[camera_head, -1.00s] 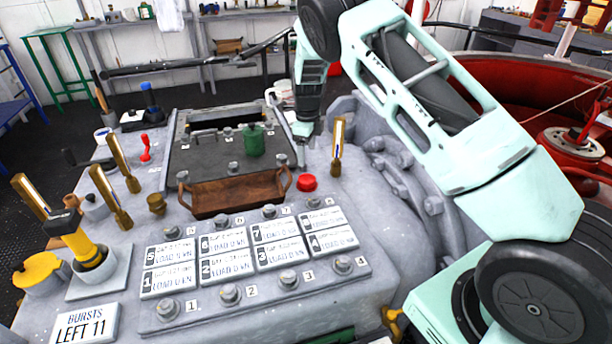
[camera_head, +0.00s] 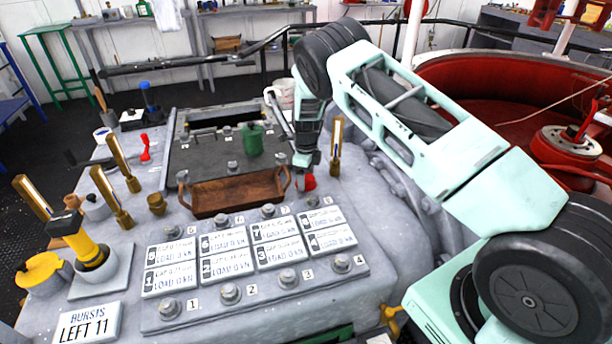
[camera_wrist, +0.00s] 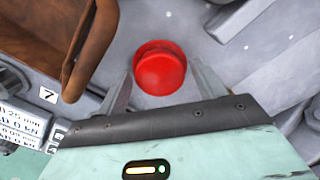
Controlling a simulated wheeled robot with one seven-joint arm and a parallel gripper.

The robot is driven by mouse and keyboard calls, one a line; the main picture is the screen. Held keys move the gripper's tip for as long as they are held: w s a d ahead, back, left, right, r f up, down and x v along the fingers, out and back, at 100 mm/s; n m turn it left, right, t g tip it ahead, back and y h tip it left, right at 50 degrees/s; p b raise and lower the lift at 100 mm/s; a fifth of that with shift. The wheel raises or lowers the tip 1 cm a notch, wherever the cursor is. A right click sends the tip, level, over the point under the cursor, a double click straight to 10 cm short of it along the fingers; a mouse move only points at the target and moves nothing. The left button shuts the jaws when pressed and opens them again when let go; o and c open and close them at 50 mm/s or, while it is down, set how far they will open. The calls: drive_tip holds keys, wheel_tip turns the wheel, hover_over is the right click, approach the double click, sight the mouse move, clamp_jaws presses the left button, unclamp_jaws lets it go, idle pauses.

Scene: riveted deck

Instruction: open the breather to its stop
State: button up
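A round red cap (camera_head: 309,183) stands on the grey deck housing, just right of the wooden tray. No label shows that it is the breather. It fills the centre of the wrist view as a short red knob (camera_wrist: 160,72). My gripper (camera_head: 305,172) points down at it, and its lower end hides part of the cap in the head view. In the wrist view my two fingers (camera_wrist: 161,82) stand apart, one on each side of the cap, with small gaps. I cannot tell whether either finger touches it.
The wooden tray (camera_head: 235,193) is close on the left of my gripper. A brass-coloured upright handle (camera_head: 336,145) stands close on the right. A green canister (camera_head: 253,140) sits behind the tray. Numbered load plates (camera_head: 238,265) and bolts lie in front.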

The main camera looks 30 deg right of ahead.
drive_tip(key=c, duration=0.7)
